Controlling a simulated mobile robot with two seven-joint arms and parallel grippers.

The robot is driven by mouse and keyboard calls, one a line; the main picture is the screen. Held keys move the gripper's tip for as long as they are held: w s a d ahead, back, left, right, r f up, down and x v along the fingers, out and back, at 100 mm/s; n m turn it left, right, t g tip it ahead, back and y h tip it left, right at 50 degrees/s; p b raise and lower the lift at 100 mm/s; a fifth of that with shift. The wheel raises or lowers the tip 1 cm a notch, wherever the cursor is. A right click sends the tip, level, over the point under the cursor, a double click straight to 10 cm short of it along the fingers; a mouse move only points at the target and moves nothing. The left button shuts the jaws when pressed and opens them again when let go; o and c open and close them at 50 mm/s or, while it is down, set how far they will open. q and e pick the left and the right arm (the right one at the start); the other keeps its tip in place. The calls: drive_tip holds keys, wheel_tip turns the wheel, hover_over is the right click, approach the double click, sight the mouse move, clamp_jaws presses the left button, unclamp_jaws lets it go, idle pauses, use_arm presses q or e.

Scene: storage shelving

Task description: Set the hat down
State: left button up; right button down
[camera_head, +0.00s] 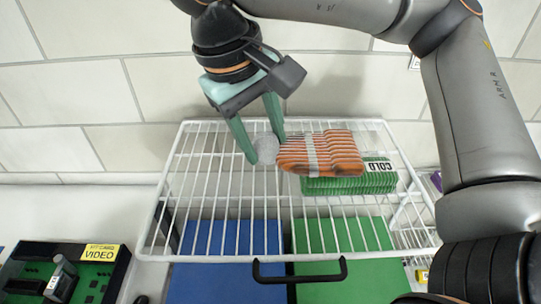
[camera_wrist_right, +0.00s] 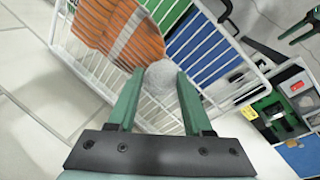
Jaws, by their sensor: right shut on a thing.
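The hat (camera_head: 320,153) is orange striped knit with a pale band and a grey pompom (camera_head: 265,149). My right gripper (camera_head: 263,149) is shut on the pompom, with one green finger on each side. In the right wrist view the hat (camera_wrist_right: 112,32) extends beyond the fingertips and the pompom (camera_wrist_right: 160,76) sits between them. The hat is over the white wire shelf (camera_head: 160,232), partly covering a green folded knit item (camera_head: 350,184) with a "COLD" label. I cannot tell whether it touches that item. A green finger-like part, possibly my left gripper (camera_wrist_right: 298,27), shows at the wrist view's upper right.
The wire shelf has bare room left of and in front of the hat. A blue box (camera_head: 225,275) and a green box (camera_head: 345,275) lie below it. A tiled wall (camera_head: 100,80) stands behind. A black tray marked "VIDEO" (camera_head: 105,252) is at the lower left.

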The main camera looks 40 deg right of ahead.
drive_tip(key=shift+w, duration=0.55)
drive_tip(key=shift+w+a+f, duration=0.15)
drive_tip(key=shift+w+a, duration=0.05)
drive_tip(key=shift+a, duration=0.05)
drive_tip(key=w+a+f, duration=0.2)
drive_tip(key=w, duration=0.1)
drive_tip(key=w+a+f, duration=0.2)
drive_tip(key=w+f, duration=0.1)
drive_tip(key=w, duration=0.1)
drive_tip(key=w+a+f+p, duration=0.1)
drive_tip(key=w+a+f, duration=0.1)
drive_tip(key=w+f, duration=0.1)
drive_tip(key=shift+w+a+f, duration=0.1)
drive_tip(key=shift+w+a, duration=0.05)
drive_tip(key=shift+w+a+f, duration=0.2)
drive_tip(key=shift+f, duration=0.15)
drive_tip(key=f, duration=0.3)
drive_tip(key=shift+w+a+f+p, duration=0.1)
drive_tip(key=shift+w+f+p, duration=0.1)
drive_tip(key=shift+p, duration=0.15)
use_arm(q)
drive_tip(key=shift+w+r, duration=0.3)
drive_tip(key=shift+r, duration=0.45)
use_arm(e)
drive_tip(key=shift+f, duration=0.15)
use_arm(q)
drive_tip(key=shift+f, duration=0.1)
use_arm(e)
drive_tip(key=shift+f, duration=0.1)
